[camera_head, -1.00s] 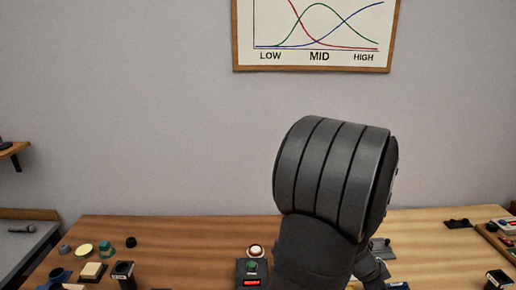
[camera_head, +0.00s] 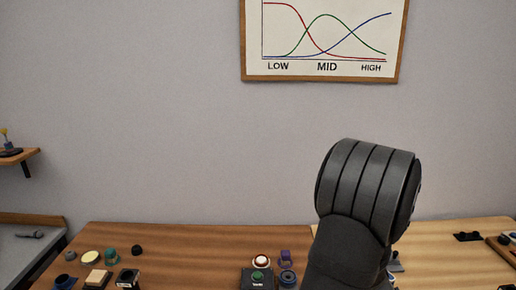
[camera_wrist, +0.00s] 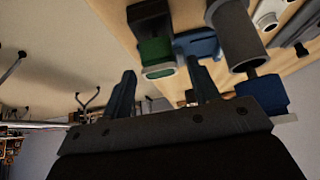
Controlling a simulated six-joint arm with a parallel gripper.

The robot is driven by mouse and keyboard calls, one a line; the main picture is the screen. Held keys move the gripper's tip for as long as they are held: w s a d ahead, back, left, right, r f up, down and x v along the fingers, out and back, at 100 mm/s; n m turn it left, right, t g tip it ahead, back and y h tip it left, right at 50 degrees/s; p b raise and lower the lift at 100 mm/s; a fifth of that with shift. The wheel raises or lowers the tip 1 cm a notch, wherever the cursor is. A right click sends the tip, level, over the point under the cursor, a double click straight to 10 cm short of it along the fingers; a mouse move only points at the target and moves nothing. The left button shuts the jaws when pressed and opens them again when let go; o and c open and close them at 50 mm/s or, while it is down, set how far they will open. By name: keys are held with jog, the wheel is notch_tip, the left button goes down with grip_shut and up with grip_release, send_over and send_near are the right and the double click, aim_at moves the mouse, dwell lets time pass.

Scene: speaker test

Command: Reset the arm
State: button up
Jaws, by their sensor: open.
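My arm (camera_head: 365,195) is bent, with its grey ribbed joint rising in front of the wall right of centre in the head view. My gripper is hidden there. In the wrist view my gripper (camera_wrist: 161,66) shows two dark fingers set wide apart, open, with nothing seen held between them. A dark block with a green part (camera_wrist: 154,48) and a blue piece (camera_wrist: 198,44) appear beyond the fingertips. I cannot tell the exact gap to them.
A dark box with a green button (camera_head: 258,277) stands left of my arm, beside a white-topped button (camera_head: 261,260) and a purple piece (camera_head: 285,257). Several small parts lie at the table's left. A grey cylinder (camera_wrist: 237,35) is near the right finger. The table's back left-middle is clear.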

jog(key=v, duration=1.2)
jog(key=x, duration=1.2)
jog(key=shift+w+d+r, duration=0.1)
jog(key=shift+r, duration=0.2)
jog(key=r, duration=0.4)
jog(key=shift+s, duration=0.4)
jog(key=s+d+r, duration=0.2)
jog(key=s+r, duration=0.9)
jog(key=w+r, duration=0.1)
jog(key=w, duration=1.9)
jog(key=shift+w+d, duration=0.15)
jog(key=shift+d, duration=0.2)
